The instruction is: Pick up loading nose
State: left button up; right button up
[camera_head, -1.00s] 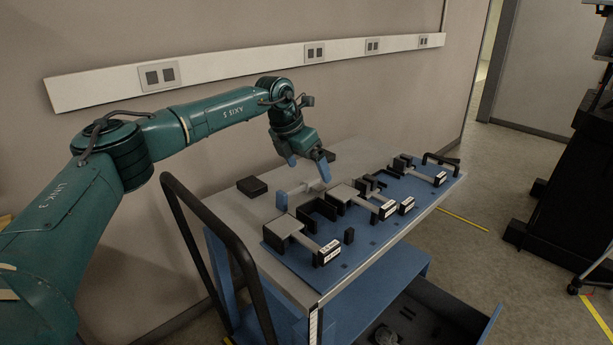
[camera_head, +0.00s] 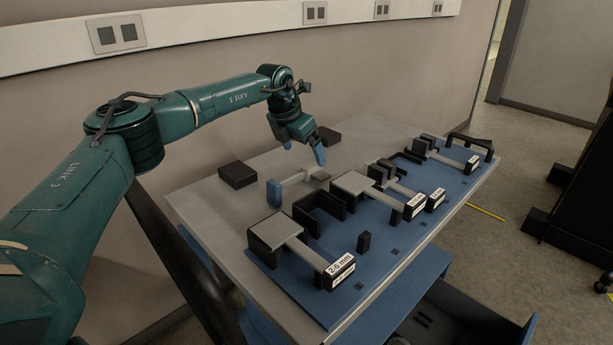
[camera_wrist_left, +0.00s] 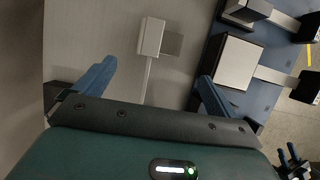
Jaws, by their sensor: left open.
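A small grey piece with a block-like head and a thin rod (camera_head: 312,173), which I take for the loading nose, lies on the grey cart top. A blue upright block (camera_head: 273,193) stands at the rod's near left end. In the left wrist view, the pale head (camera_wrist_left: 151,36) and rod show ahead between the fingers, and the rod's lower end is hidden behind the gripper. My left gripper (camera_head: 303,156) is open and empty, above and behind the piece, apart from it. It also shows in the left wrist view (camera_wrist_left: 155,85).
A blue board (camera_head: 290,277) on the cart (camera_head: 200,200) carries several black holders with grey plates and white labels. Two black blocks (camera_head: 238,176) (camera_head: 329,136) lie near the wall. The cart top's left side is mostly clear.

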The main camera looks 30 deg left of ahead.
aim_at(309, 170)
pick_arm(q)
jog(key=b+x, duration=0.1)
jog(key=x, duration=0.7)
jog(key=shift+a+f, duration=0.15)
jog(key=shift+f, duration=0.2)
jog(key=c, duration=1.4)
